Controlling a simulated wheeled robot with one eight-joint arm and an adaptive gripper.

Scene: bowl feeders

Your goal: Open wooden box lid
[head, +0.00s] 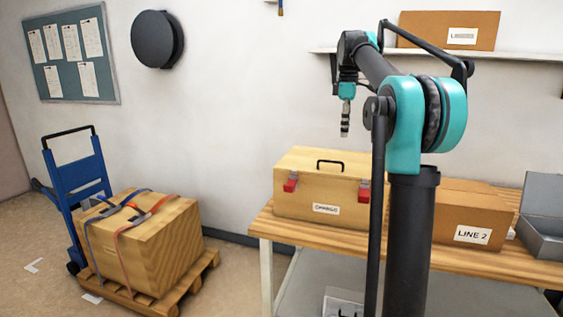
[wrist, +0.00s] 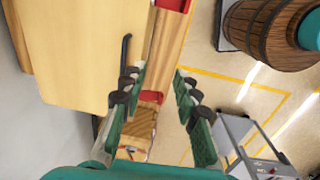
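The wooden box (head: 295,204) stands on the wooden-topped table with its lid (head: 300,160) closed. A black handle (head: 330,164) is on the lid, and red latches (head: 291,183) (head: 364,191) are on the front. My gripper (head: 345,132) hangs above the box, apart from it. In the wrist view, my gripper (wrist: 158,88) is open, with nothing between its fingers. The lid (wrist: 70,45) fills the left there, the handle (wrist: 126,55) shows beside the left finger, and red latches (wrist: 172,4) (wrist: 151,97) show beyond the fingers. My arm hides part of the box's right side.
A cardboard box marked LINE 2 (head: 465,220) and an open grey box (head: 545,228) stand to the right on the table (head: 310,234). A shelf (head: 530,56) is on the wall behind my arm. A strapped crate (head: 165,250) sits on a pallet at left. A barrel (wrist: 268,30) shows in the wrist view.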

